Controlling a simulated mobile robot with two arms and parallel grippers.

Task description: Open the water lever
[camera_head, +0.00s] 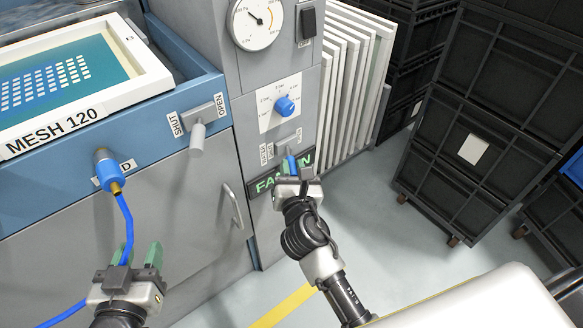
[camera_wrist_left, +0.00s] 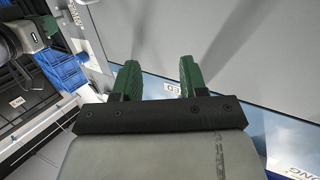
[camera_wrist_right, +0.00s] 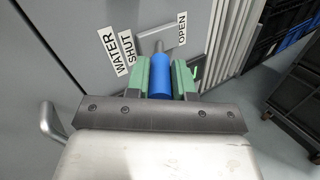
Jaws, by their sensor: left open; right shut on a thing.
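The water lever has a blue grip (camera_wrist_right: 160,80) on a metal stem below a plate, with WATER SHUT labels (camera_wrist_right: 117,55) to its left and an OPEN label (camera_wrist_right: 181,28) to its right. My right gripper (camera_wrist_right: 160,76) is shut on the blue grip, one green finger on each side. In the head view the lever (camera_head: 291,162) is partly hidden by my right gripper (camera_head: 291,172) at the panel's lower right. My left gripper (camera_head: 140,254) is open and empty in front of the cabinet door; its two fingers stand apart in the left wrist view (camera_wrist_left: 160,78).
A second lever (camera_head: 197,138), grey, has its own SHUT and OPEN labels. A blue hose (camera_head: 126,220) hangs from a connector (camera_head: 107,168) near my left gripper. A blue knob (camera_head: 285,106) and gauge (camera_head: 257,20) sit above the water lever. Black crates (camera_head: 480,110) stand right.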

